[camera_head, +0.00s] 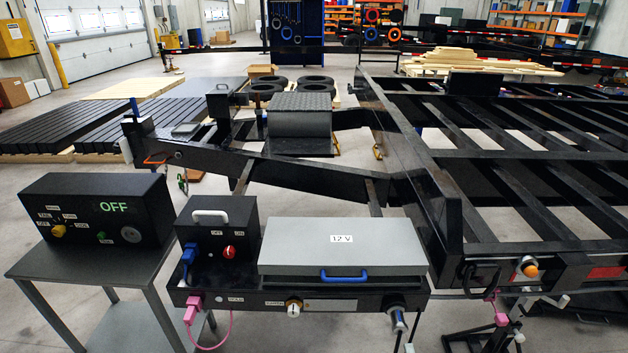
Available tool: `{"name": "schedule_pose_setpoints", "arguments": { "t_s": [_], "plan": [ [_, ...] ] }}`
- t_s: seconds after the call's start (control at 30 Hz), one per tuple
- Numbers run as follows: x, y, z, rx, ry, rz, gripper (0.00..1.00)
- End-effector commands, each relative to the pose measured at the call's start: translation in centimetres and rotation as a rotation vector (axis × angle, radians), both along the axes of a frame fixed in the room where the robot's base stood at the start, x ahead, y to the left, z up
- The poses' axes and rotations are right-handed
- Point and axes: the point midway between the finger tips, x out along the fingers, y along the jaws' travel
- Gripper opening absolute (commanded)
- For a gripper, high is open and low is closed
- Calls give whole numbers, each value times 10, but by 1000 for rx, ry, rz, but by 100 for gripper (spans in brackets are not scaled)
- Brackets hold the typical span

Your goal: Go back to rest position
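My gripper and arm do not show in the head view. A black control box (97,210) with a green "OFF" display, a yellow knob (58,231) and a green button stands on a grey table (82,264) at the left. To its right is a black bench with a grey box (342,247) marked "12 V", its lid down, with a blue handle (343,275). A smaller black box (217,232) there has a white handle, a red knob (229,251) and a blue plug (188,255). A pink plug (193,308) with a pink cable sits on the bench front.
A black trailer frame (420,165) fills the middle and right. A stand (497,330) with a pink part is at the lower right. Black beams (45,125), tires (315,84) and wood planks (455,59) lie behind. Some grey floor (25,190) is bare at the left.

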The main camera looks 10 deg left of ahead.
Motion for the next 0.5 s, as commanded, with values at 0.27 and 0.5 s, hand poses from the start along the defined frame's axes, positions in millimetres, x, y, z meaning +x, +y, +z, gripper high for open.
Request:
{"name": "schedule_pose_setpoints", "arguments": {
  "t_s": [0.27,0.5],
  "plan": [
    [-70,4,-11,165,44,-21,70],
    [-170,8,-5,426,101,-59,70]
  ]
}}
